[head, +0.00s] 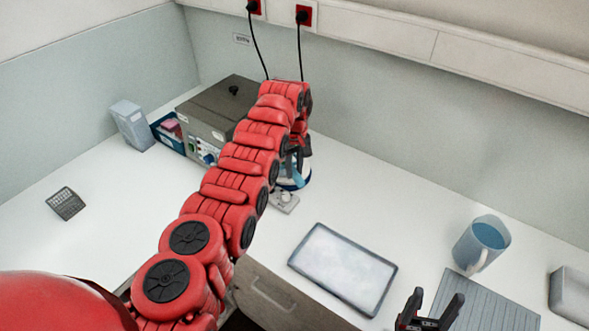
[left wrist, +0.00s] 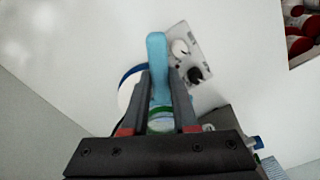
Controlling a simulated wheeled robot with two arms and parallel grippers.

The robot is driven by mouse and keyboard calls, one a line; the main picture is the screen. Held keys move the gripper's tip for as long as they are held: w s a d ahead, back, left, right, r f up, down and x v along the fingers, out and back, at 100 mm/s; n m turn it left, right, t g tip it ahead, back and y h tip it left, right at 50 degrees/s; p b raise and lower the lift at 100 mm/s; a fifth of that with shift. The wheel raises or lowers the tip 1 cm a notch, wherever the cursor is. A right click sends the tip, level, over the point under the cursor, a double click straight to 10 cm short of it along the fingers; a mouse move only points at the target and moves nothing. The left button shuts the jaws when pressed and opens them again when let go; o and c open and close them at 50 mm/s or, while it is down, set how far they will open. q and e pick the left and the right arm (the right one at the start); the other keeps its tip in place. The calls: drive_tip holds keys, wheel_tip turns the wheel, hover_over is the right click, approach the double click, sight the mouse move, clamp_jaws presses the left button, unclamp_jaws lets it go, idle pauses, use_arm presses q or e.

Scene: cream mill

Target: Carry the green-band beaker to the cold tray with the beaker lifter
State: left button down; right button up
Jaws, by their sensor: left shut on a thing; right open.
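My left gripper (left wrist: 160,100) is shut on the light blue beaker lifter (left wrist: 157,52). The lifter also shows in part in the head view (head: 297,180), beside the stirrer plate. Between the fingers in the left wrist view shows a small green and whitish round part (left wrist: 161,124), which looks like the green-band beaker; most of it is hidden, and I cannot tell whether the lifter holds it. In the head view my left arm covers this spot. The cold tray (head: 343,268), pale and flat with a dark rim, lies bare on the counter. My right gripper (head: 430,312) is open and empty.
The stirrer plate with knobs (head: 285,201) stands near my left gripper. A grey box-shaped appliance (head: 215,108) and a blue bin (head: 163,135) are behind left. A blue jug (head: 482,240), ribbed grey mat (head: 490,310) and grey container (head: 570,295) are at right. Counter around the tray is clear.

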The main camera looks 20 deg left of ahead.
use_arm(q)
drive_tip(key=shift+b, duration=0.4)
idle(0.8)
drive_tip(key=shift+r+b, duration=0.4)
drive_tip(key=shift+r, duration=0.45)
idle(0.9)
drive_tip(key=shift+r, duration=0.15)
